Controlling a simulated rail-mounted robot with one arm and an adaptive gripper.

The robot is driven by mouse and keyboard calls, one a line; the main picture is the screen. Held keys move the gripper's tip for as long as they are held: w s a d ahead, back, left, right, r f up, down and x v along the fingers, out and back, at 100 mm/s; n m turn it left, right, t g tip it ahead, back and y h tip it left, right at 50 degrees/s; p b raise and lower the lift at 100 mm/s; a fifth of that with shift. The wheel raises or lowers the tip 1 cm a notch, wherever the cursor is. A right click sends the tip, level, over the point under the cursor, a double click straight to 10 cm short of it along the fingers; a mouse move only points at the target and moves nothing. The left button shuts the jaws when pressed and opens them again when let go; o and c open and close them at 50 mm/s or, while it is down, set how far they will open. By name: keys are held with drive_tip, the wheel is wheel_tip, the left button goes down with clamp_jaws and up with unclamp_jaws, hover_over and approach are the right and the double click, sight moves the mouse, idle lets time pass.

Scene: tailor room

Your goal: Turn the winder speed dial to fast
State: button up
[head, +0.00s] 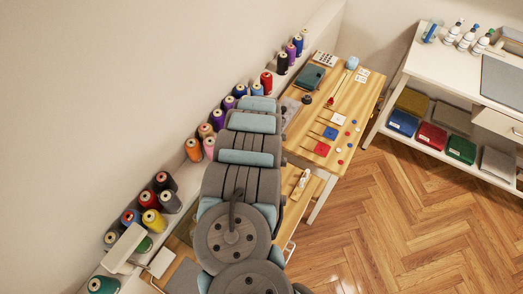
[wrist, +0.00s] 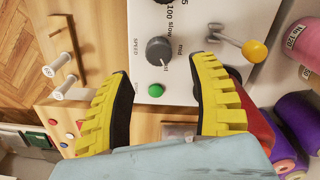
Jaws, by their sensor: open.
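The winder speed dial (wrist: 158,50) is a dark grey round knob on the white winder panel (wrist: 195,15), seen in the wrist view. The printed words "SPEED", "slow" and "mid" stand around it. No "fast" label is readable, and I cannot tell for sure which mark the dial points to. My gripper (wrist: 160,67) is open, with its yellow and black fingers on either side of the view. The dial lies between and beyond the fingertips, with no visible contact. In the head view my arm hides the gripper and the winder.
A green button (wrist: 155,90) sits just below the dial. A lever with a yellow ball (wrist: 254,50) stands close to the right finger. Pink and purple thread spools (wrist: 300,120) are at the right. White spools on pegs (wrist: 58,64) stand at the left.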

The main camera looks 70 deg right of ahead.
wheel_tip(320, 180, up, 7)
drive_tip(key=shift+f, duration=0.2)
idle(0.3)
drive_tip(key=shift+a, duration=0.1)
idle(0.4)
